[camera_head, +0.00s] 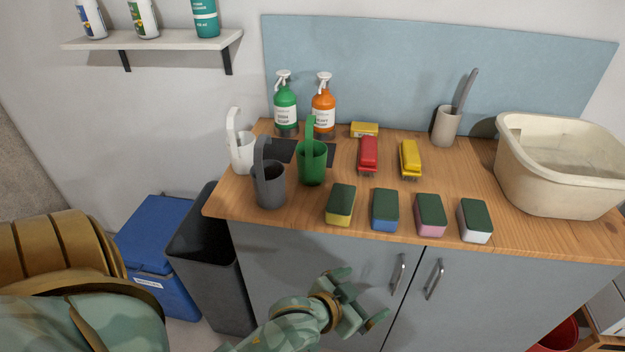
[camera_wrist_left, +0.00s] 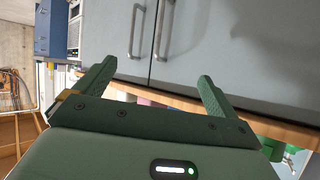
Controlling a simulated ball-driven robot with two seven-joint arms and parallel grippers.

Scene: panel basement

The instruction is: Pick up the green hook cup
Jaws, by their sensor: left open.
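The green hook cup (camera_head: 312,163) stands upright on the wooden countertop, with its tall hooked handle rising at the back. A dark grey hook cup (camera_head: 269,186) stands to its left and nearer, and a white hook cup (camera_head: 242,152) stands further left. My left gripper (camera_head: 359,297) is open and empty in front of the grey cabinet doors, below the countertop edge and apart from the green cup. In the left wrist view the two fingers of my left gripper (camera_wrist_left: 155,85) are spread, with cabinet doors beyond. My right gripper is not in view.
The countertop (camera_head: 470,185) holds several sponges (camera_head: 385,210) along the front, a red brush (camera_head: 368,153), a yellow brush (camera_head: 410,158), two soap bottles (camera_head: 285,106) behind the green cup, and a basin (camera_head: 555,165) at right. A dark bin (camera_head: 210,265) stands left of the cabinet.

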